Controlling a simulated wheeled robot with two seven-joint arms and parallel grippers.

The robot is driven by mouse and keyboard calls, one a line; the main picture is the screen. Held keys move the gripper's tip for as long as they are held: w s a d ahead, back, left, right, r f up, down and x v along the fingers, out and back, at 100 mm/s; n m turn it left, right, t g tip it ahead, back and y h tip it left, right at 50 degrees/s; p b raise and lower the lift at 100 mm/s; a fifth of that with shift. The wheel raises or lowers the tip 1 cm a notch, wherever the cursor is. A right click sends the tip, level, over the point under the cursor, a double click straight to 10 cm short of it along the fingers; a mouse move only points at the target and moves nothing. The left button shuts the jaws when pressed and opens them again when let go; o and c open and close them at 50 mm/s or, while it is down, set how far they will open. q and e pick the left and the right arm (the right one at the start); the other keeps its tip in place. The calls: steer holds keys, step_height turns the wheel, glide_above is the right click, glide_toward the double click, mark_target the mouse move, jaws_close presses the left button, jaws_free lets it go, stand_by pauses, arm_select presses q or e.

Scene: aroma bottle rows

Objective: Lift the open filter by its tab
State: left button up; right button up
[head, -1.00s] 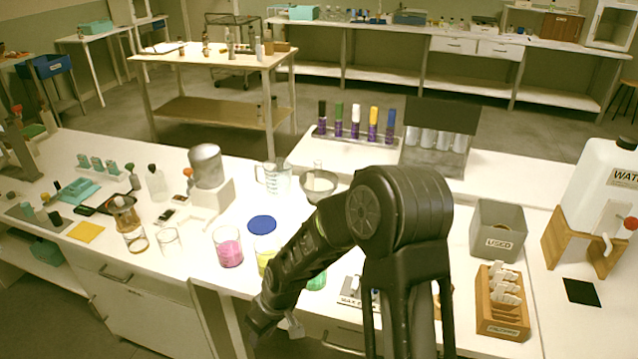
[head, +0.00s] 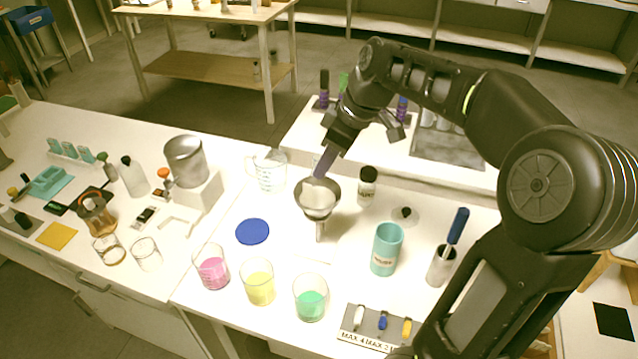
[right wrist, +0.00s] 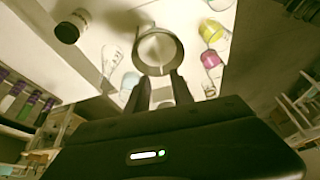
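A funnel (head: 317,207) stands near the middle of the bench in the head view, and a pale filter (head: 317,193) seems to line its bowl. The round mouth of the funnel shows in the right wrist view (right wrist: 179,62), just beyond my fingertips. My right gripper (head: 322,176) reaches down to the funnel's far rim. In the right wrist view its two fingers (right wrist: 160,76) are apart with a gap between them. The filter's tab is too small to make out, and I cannot tell whether the fingers touch it. My left gripper is not in view.
Beakers with pink (head: 211,268), yellow (head: 257,283) and green (head: 310,299) liquid stand in front of the funnel. A small dark-capped bottle (head: 367,188) stands close on its right, a teal cup (head: 386,250) farther right. A measuring jug (head: 268,170) is behind left. A blue disc (head: 252,231) lies left.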

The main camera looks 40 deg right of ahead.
mark_target(314, 197)
steer(key=shift+x, duration=1.1)
steer(key=shift+p+x, duration=0.75)
steer(key=shift+x, duration=1.85)
steer(key=shift+r, duration=0.1)
jaws_close()
